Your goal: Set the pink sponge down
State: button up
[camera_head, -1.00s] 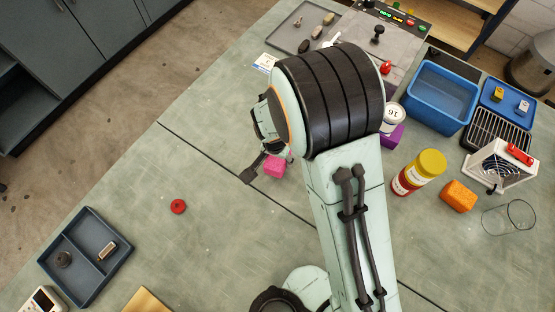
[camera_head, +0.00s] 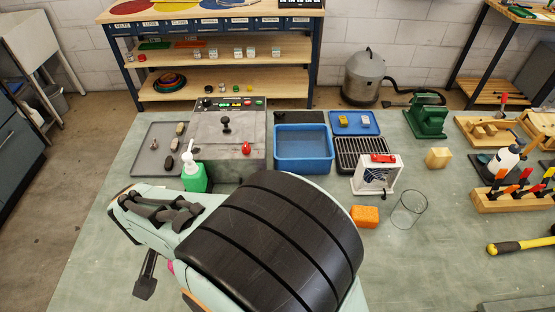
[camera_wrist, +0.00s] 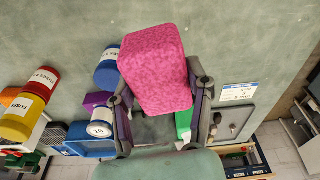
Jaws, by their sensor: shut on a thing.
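The pink sponge (camera_wrist: 155,68) is large in the wrist view, clasped between the two dark fingers of my gripper (camera_wrist: 160,98). It sits slightly tilted between them, with the green bench top behind it. In the head view only a sliver of the sponge (camera_head: 171,267) shows beside my arm, which hides the rest. One finger of my gripper (camera_head: 147,275) shows there over the left part of the bench (camera_head: 95,245). I cannot tell how far the sponge is above the bench.
A green bottle (camera_head: 194,178), a grey tray (camera_head: 146,162), a control box (camera_head: 230,135) and a blue bin (camera_head: 303,150) stand behind my arm. An orange sponge (camera_head: 365,216) and a glass (camera_head: 409,210) are to the right. The bench's left side looks clear.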

jog(key=w+d+m+h, duration=0.1)
jog(key=w+d+m, duration=0.7)
jog(key=w+d, duration=1.25)
jog(key=w+d+m, duration=0.3)
jog(key=w+d, duration=0.1)
jog(key=d, duration=0.7)
jog(key=shift+g, duration=0.3)
jog(key=f, duration=1.1)
jog(key=shift+s+a, duration=0.1)
jog(key=shift+s, duration=0.15)
jog(key=shift+f, duration=2.05)
jog(key=shift+f, duration=0.1)
jog(key=o, duration=0.8)
jog(key=shift+o, duration=0.2)
